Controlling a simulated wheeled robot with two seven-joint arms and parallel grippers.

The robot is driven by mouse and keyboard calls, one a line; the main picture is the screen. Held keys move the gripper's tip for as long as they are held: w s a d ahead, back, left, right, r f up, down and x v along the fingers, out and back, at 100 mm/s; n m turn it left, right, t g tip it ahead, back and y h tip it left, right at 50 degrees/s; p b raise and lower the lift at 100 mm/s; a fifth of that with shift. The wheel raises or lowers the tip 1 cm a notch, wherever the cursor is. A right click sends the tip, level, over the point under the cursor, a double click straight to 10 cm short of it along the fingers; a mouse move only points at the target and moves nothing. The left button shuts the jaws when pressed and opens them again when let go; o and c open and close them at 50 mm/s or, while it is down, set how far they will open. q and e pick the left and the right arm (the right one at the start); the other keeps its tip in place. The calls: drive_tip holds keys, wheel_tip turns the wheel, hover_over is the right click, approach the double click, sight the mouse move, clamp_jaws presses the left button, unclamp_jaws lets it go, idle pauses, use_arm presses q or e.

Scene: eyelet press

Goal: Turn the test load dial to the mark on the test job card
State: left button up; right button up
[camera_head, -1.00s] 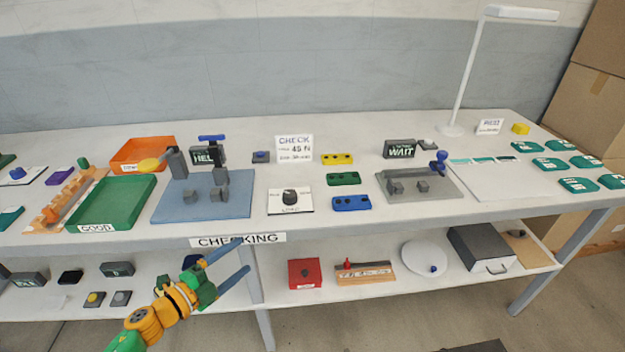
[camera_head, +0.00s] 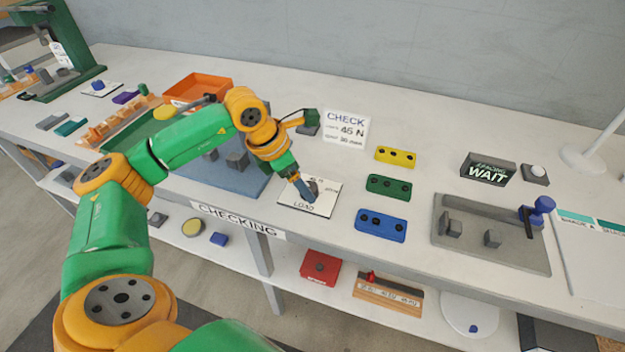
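The test load dial is a dark knob (camera_head: 316,186) on a white plate marked LOAD (camera_head: 322,205), near the front edge of the bench. The knob's pointer and most scale marks are hidden or too small to read. The job card (camera_head: 346,129) stands upright behind the dial and reads CHECK, 45 N, with smaller lines. My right gripper is not in view.
Yellow (camera_head: 395,156), green (camera_head: 388,187) and blue (camera_head: 381,225) blocks lie right of the dial. A blue-grey fixture plate (camera_head: 250,183) is to its left, partly under my arm. A grey fixture (camera_head: 490,240) and a WAIT display (camera_head: 488,169) stand further right.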

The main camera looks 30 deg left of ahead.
use_arm(q)
drive_tip(key=shift+x, duration=1.1)
drive_tip(key=shift+w+d, duration=0.2)
drive_tip(key=shift+w, duration=0.15)
drive_tip(key=shift+s, duration=0.1)
drive_tip(key=c, duration=0.5)
clamp_jaws()
